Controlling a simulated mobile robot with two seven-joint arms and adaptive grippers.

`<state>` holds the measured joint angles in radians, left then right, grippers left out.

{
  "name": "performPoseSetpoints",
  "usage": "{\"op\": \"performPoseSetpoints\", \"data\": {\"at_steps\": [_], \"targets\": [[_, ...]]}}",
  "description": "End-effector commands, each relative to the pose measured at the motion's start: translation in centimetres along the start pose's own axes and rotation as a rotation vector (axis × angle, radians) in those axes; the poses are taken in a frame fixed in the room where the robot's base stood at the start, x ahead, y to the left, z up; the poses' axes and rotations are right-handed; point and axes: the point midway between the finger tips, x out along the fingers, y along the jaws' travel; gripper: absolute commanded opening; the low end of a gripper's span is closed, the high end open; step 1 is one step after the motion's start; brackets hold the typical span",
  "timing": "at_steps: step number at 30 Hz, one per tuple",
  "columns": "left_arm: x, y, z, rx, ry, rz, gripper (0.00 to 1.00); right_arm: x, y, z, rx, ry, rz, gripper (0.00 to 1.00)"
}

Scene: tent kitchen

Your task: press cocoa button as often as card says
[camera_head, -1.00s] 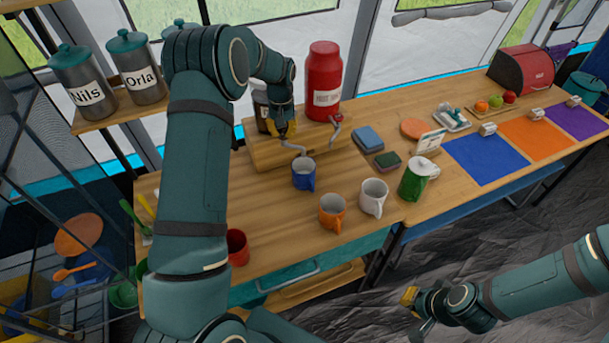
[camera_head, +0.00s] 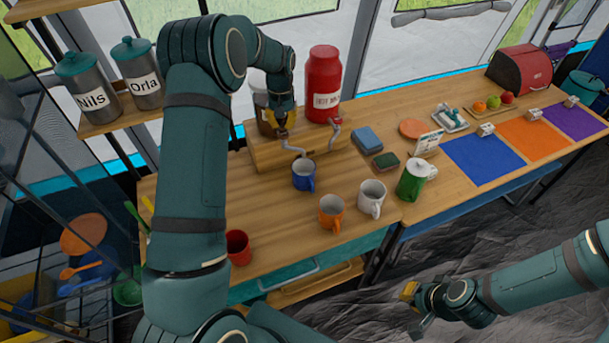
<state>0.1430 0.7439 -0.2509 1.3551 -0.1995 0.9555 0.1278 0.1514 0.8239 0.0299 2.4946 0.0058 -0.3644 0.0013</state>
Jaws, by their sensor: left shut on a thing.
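A brown jar (camera_head: 262,115) and a red jar (camera_head: 323,85) stand on a wooden dispenser stand (camera_head: 325,145) with metal spouts. My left arm partly covers the brown jar, and its label is hidden. My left gripper (camera_head: 281,124) is at the front of the brown jar, just above its spout (camera_head: 294,149). It is shut on a small part there, seemingly the cocoa button, mostly hidden by the fingers. A blue mug (camera_head: 303,174) stands below that spout. A white card (camera_head: 427,143) stands to the right; its text is unreadable. My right gripper (camera_head: 413,308) is open and empty, low at the right.
A red mug (camera_head: 237,246) is beside my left arm. Blue (camera_head: 484,158), orange and purple mats lie at the right. The counter left of the blue mug is clear.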

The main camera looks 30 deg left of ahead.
Motion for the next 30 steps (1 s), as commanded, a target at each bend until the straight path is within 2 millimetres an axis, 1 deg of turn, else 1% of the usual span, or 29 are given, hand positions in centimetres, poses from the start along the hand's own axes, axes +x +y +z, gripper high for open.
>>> {"op": "performPoseSetpoints", "data": {"at_steps": [16, 20, 30], "targets": [[-0.2, 0.0, 0.0, 0.0, 0.0, 0.0, 0.0, -0.1, 0.0, 0.0, 0.0, 0.0, 0.0, 0.0], [-1.1, 0.0, 0.0, 0.0, 0.001, 0.0, 0.0, -0.7, -0.3, -0.1, 0.0, 0.0, 0.0, 0.0], [-4.2, 0.0, 0.0, 0.0, 0.001, 0.0, 0.0, -2.6, -1.0, -0.3, 0.0, 0.0, 0.0, 0.0]]}}
